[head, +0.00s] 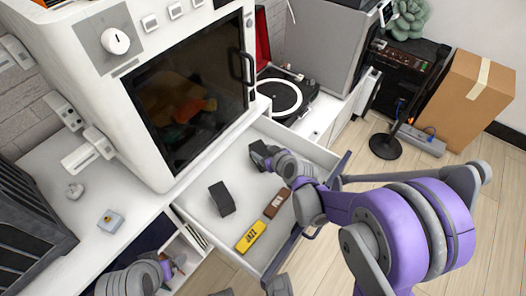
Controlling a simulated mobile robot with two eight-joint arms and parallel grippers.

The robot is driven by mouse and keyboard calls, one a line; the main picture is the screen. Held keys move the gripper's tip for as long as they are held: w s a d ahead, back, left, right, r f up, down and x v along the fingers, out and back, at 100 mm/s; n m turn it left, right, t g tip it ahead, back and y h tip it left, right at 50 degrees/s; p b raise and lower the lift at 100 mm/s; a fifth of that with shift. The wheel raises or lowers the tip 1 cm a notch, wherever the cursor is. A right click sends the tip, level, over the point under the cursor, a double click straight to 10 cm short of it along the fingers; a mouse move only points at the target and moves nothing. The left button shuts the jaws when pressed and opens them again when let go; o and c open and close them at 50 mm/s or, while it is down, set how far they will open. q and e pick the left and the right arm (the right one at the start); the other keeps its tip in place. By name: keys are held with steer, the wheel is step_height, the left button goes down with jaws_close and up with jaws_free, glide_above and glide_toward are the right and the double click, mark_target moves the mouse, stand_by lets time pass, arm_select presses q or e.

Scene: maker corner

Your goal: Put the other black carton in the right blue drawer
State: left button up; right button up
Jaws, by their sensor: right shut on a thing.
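The right blue drawer (283,243) is pulled open, with a white inside and a blue-grey front edge. One black carton (221,199) stands in its left part. My right gripper (268,157) reaches into the drawer's far part and is shut on another dark carton (259,152). The gripper partly hides this carton, and I cannot tell whether it touches the drawer floor. My left arm shows at the bottom left, with its gripper end (168,268) low beside the counter; its fingers are too unclear to read.
A yellow box marked JAZZ (251,236) and a brown piece (277,203) lie in the drawer near its front. A white oven-like machine (150,90) stands behind on the counter. A turntable (284,97) sits beyond the drawer. Open floor lies to the right.

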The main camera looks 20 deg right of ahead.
steer(key=shift+f, duration=0.2)
steer(key=o, duration=1.5)
steer(key=shift+c, duration=0.2)
steer(key=shift+r, duration=0.15)
steer(key=shift+s+r, duration=0.1)
steer(key=shift+r, duration=0.15)
steer(key=p+v, duration=0.3)
steer(key=v, duration=0.8)
steer(key=shift+s+d, duration=0.15)
steer(key=shift+s, duration=0.15)
steer(key=shift+r, duration=0.2)
